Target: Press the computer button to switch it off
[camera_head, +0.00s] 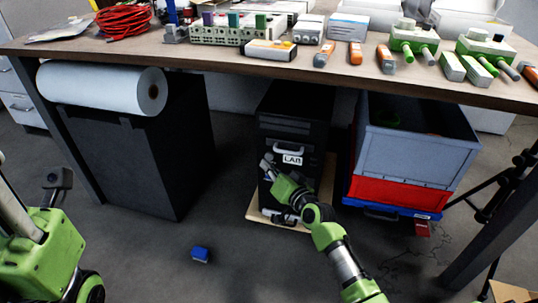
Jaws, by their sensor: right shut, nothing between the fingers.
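The computer (292,115) is a black tower under the table, with a white LAB label and a light handle on its front. My right gripper (268,164) is shut and empty, with its tip at the tower's front, just left of the LAB label. I cannot tell whether it touches the front. The button cannot be made out; the gripper and arm cover part of the lower front. My left arm (50,250) is at the lower left, far from the computer. A grey part (58,179) at its top may be the left gripper, but its fingers are not clear.
The tower stands on a wooden board (328,190). A grey crate (415,145) on a red one (400,190) stands close on its right. A black cabinet (140,160) is left. The tabletop (215,62) overhangs.

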